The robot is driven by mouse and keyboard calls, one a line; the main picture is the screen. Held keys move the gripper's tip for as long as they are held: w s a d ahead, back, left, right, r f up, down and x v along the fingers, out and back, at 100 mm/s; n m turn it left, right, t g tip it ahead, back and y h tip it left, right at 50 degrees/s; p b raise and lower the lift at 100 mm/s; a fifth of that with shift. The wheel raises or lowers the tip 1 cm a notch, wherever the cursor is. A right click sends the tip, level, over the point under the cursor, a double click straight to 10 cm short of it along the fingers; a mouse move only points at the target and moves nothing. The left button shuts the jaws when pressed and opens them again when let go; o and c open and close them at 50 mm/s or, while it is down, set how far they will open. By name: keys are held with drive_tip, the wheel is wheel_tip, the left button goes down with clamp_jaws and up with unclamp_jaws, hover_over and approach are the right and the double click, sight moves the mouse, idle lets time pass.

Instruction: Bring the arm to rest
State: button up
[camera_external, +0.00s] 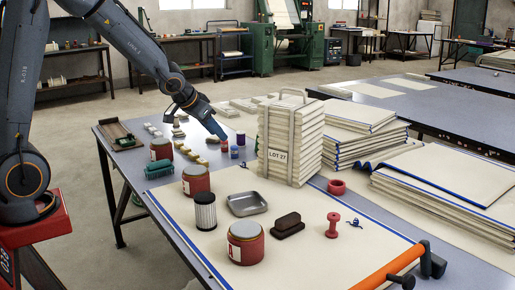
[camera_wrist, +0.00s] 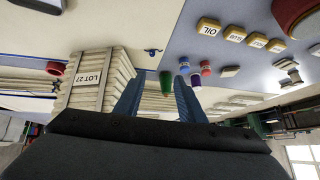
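My gripper (camera_external: 215,126) hangs from my arm above the far left part of the table (camera_external: 187,242), pointing down and to the right. In the wrist view my gripper (camera_wrist: 157,92) shows two blue fingers set apart, with nothing held between them. A green spool (camera_wrist: 166,82) and pale cloth show behind the gap. The strapped stack of folded cloth labelled LOT 27 (camera_external: 280,165) stands to the right of my gripper, apart from it. In the wrist view the same stack (camera_wrist: 92,95) is left of the fingers.
Small spools (camera_external: 234,151) stand below my gripper. Red tins (camera_external: 196,181), a metal tray (camera_external: 247,203), a dark brush (camera_external: 288,226) and a red spool (camera_external: 332,225) lie toward the front. More cloth stacks (camera_external: 450,190) fill the right.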

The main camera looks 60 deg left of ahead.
drive_tip(key=s+d+g+h+p, duration=0.1)
drive_tip(key=s+d+g+p, duration=0.2)
drive_tip(key=s, duration=1.1)
drive_tip(key=s+d+m+g+h+p, duration=0.1)
drive_tip(key=s+d+g+p, duration=0.3)
drive_tip(key=s+d, duration=0.5)
drive_tip(key=s, duration=0.6)
drive_tip(key=shift+s+d+f+g+p, duration=0.25)
drive_tip(key=shift+f+g+p, duration=0.05)
drive_tip(key=shift+f, duration=0.05)
